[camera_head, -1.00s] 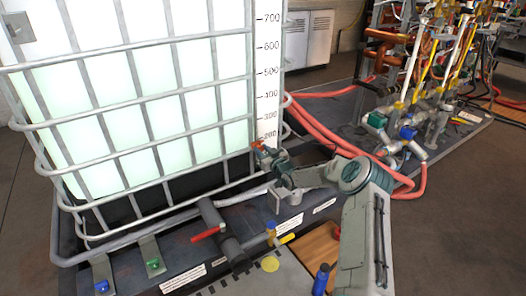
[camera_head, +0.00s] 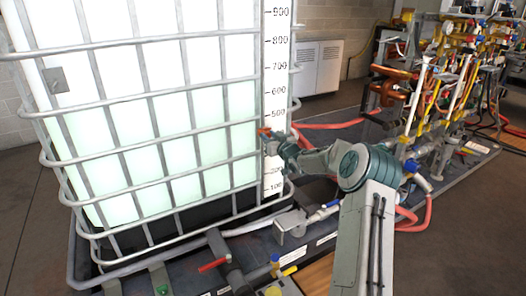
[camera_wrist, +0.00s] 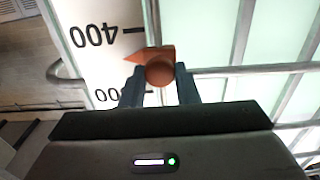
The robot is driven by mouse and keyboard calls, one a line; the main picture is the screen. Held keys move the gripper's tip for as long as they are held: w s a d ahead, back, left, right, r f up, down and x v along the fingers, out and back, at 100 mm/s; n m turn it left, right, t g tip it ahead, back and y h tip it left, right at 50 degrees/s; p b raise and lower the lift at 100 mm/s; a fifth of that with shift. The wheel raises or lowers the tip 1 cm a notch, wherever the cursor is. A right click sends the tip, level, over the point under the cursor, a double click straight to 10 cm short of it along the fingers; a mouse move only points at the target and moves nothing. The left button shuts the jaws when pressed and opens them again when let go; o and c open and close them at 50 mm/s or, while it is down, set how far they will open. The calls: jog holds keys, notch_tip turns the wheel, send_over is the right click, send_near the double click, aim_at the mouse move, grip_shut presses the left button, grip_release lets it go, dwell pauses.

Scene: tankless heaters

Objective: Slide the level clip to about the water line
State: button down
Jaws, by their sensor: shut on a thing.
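The level clip (camera_wrist: 160,71), orange with a pointed tip and a round knob, sits at the edge of the white scale strip (camera_head: 275,85). My gripper (camera_wrist: 159,75) is shut on the knob, one finger on each side. In the head view the clip (camera_head: 264,131) shows small beside my gripper (camera_head: 270,140). The caged tank (camera_head: 165,132) looks whiter above and greener below; the boundary is faint, and I cannot place the water line exactly.
Metal cage bars (camera_head: 150,96) run across the tank close to my gripper. A red-handled valve (camera_head: 214,264) sticks out low in front. Red hoses (camera_head: 330,125) and a pipe rack (camera_head: 440,90) stand to the right. The scale above the clip is clear.

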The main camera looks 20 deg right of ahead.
notch_tip(320, 180, up, 20)
jog(key=p, duration=1.1)
jog(key=shift+r+p, duration=0.25)
jog(key=shift+p, duration=0.15)
jog(key=c, duration=1.1)
grip_release()
jog(key=b+v, duration=0.1)
jog(key=v, duration=1.3)
jog(key=shift+w+d, duration=0.1)
